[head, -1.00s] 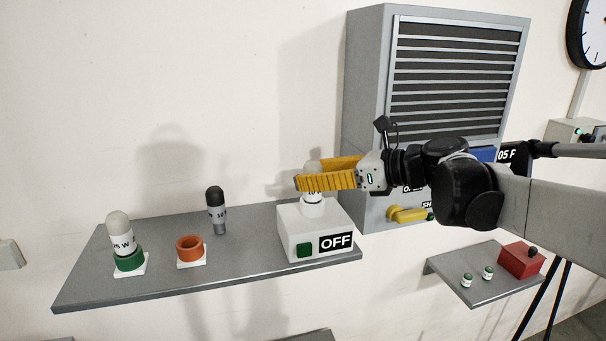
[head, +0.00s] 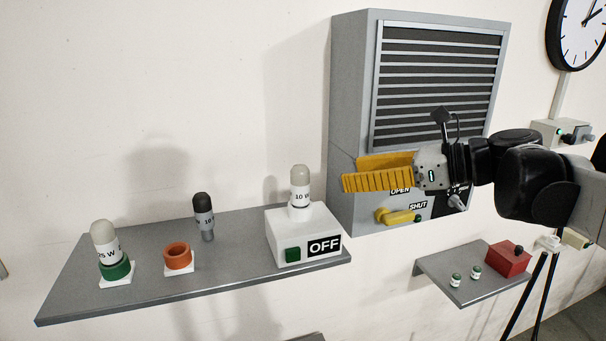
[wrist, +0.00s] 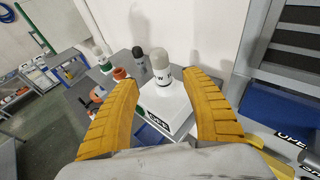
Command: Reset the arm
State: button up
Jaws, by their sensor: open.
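My gripper (head: 378,175) has yellow ribbed fingers and is open and empty. In the head view it is in front of the louvred cabinet, to the right of the bulb on the OFF box and apart from it. In the wrist view the two fingers (wrist: 160,110) stand wide apart, with the bulb (wrist: 161,66) and its white box (wrist: 165,108) beyond and between them. In the head view the bulb (head: 300,185) stands upright in the white box (head: 290,225), which reads OFF and has a green button.
The grey shelf (head: 130,295) also bears a bulb in a green holder (head: 105,240), an empty orange ring holder (head: 178,256) and a dark-topped bulb (head: 203,210). The louvred cabinet (head: 345,110) has a yellow handle (head: 398,216). A small shelf (head: 440,277) holds a red box (head: 508,258).

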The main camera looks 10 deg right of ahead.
dwell(0.3)
jog(key=s+d+f+n+g+h, duration=0.1)
jog(key=s+f+n+h, duration=0.5)
jog(key=s+f+n, duration=0.5)
jog(key=s+d+f+n+h, duration=0.1)
jog(key=s+f+n+h, duration=0.55)
jog(key=f+n, duration=0.75)
notch_tip(320, 180, down, 28)
jog(key=b, duration=2.9)
jog(key=shift+d+f+b, duration=0.15)
jog(key=shift+d+b, duration=0.05)
jog(key=shift+b, duration=0.1)
jog(key=shift+w, duration=0.1)
